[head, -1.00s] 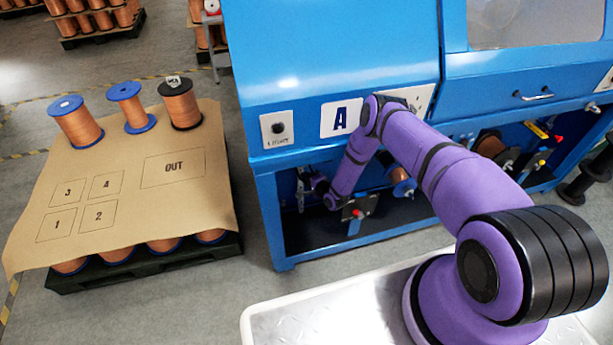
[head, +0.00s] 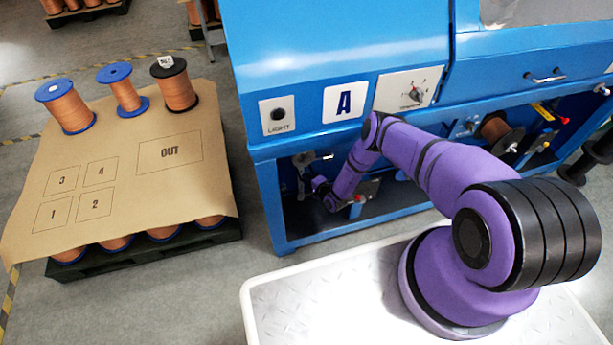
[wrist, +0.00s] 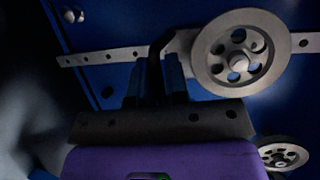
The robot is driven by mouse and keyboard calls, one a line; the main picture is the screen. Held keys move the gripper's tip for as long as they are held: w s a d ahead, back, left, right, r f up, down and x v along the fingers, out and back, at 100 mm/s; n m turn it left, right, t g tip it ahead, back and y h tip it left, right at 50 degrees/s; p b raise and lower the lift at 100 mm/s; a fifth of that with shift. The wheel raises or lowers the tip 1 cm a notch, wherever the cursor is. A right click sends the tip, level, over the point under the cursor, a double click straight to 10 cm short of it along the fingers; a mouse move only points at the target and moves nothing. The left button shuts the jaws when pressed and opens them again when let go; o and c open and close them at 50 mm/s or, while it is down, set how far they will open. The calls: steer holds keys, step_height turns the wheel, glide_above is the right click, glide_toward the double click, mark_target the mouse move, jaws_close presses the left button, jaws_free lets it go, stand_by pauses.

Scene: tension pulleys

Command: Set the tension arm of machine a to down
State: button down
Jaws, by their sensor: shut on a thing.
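Machine a (head: 340,62) is the blue cabinet marked A. My arm reaches into its open lower bay, and my gripper shows small and dark there in the head view. In the wrist view my gripper (wrist: 155,72) is shut on a dark, narrow part of the tension arm, between its two bluish fingers. A large grey pulley (wrist: 238,55) with round holes sits just right of the fingers, on a grey arm. A grey strip with holes (wrist: 105,57) runs behind it. The grip itself is dark and partly hidden, so the arm's exact angle is unclear.
A second, smaller pulley (wrist: 282,153) lies low at the right in the wrist view. The front panel has a light button (head: 279,114) and a rotary knob (head: 413,92). A spool (head: 497,130) sits in the bay to the right. A paper-covered pallet (head: 130,215) stands left.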

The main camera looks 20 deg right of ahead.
steer(key=c, duration=1.2)
jaws_free()
steer(key=v, duration=1.1)
steer(key=shift+f, duration=0.1)
